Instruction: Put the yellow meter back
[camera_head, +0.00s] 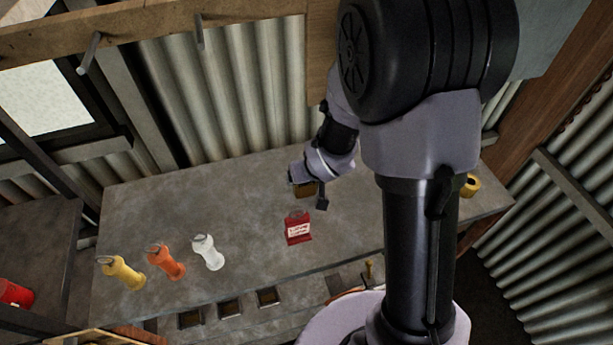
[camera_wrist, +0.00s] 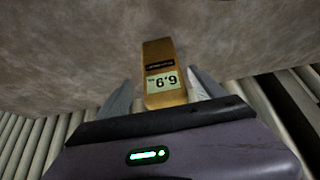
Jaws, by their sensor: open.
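The yellow meter (camera_wrist: 163,58) is a flat orange-yellow block with a dark label and a pale display, seen upside down in the wrist view. It is on the grey bench top near the corrugated wall. In the head view only a part of it (camera_head: 304,190) shows by my gripper. My gripper (camera_wrist: 160,88) is open, with one finger on each side of the meter's near end. I cannot tell whether the fingers touch it. In the head view my gripper (camera_head: 308,191) is low over the back of the bench.
A yellow ring-shaped item (camera_head: 470,185) is at the right. Pegs (camera_head: 90,54) project from the wooden rail. The bench's left middle is clear.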

